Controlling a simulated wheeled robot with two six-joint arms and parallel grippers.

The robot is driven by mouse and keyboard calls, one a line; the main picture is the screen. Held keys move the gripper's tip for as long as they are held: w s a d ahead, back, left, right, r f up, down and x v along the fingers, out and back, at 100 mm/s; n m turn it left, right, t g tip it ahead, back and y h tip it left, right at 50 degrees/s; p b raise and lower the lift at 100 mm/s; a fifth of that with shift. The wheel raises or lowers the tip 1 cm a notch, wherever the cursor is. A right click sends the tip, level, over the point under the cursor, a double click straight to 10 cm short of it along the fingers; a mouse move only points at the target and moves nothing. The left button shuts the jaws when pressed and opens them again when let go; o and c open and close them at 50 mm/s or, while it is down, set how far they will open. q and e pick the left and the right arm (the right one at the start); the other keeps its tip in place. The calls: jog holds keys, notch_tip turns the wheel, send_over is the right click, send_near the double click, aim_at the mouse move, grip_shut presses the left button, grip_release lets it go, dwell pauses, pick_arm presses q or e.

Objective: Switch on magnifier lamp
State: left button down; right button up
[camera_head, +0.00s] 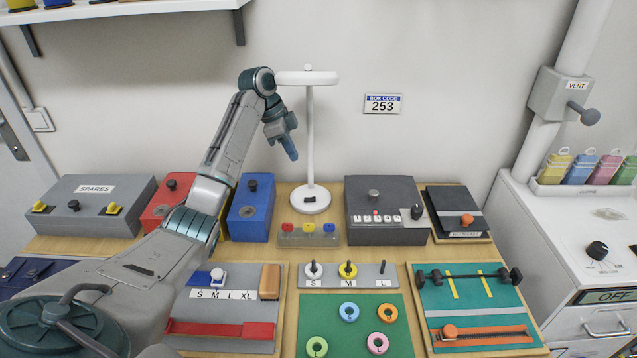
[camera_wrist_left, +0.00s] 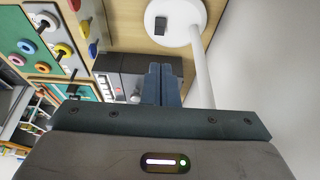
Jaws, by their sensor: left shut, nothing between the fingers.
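The white magnifier lamp (camera_head: 310,150) stands upright on the wooden bench by the wall, with a flat round head on a thin post. Its round base (camera_head: 323,203) carries a small black switch (camera_head: 309,199). The base also shows at the top of the left wrist view, with the switch (camera_wrist_left: 161,25) on it. My left gripper (camera_head: 291,152) is shut and empty. It points down beside the post, on its left, below the lamp head and well above the base. In the left wrist view the closed fingertips (camera_wrist_left: 161,70) appear just below the switch. I cannot tell whether the lamp is lit.
A dark grey box with a knob (camera_head: 387,192) stands right of the lamp base; a blue box (camera_head: 249,222) stands left. A low grey block with colored buttons (camera_head: 308,238) lies in front. Boards with rings and sliders fill the front. Space above the base is clear.

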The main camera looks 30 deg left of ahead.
pick_arm(q)
jog(key=p, duration=0.4)
send_near(314, 198)
jog(key=x, duration=0.5)
jog(key=shift+d+f, duration=0.25)
jog(key=shift+f, duration=0.05)
jog(key=shift+w+d+f, duration=0.1)
jog(key=shift+f, duration=0.45)
jog(key=shift+w+d+f, duration=0.1)
jog(key=shift+d+f, duration=0.05)
jog(key=shift+d, duration=0.05)
jog(key=shift+a, duration=0.15)
jog(key=shift+s+a+p, duration=0.45)
jog(key=shift+a+p, duration=0.1)
jog(key=shift+a, duration=0.05)
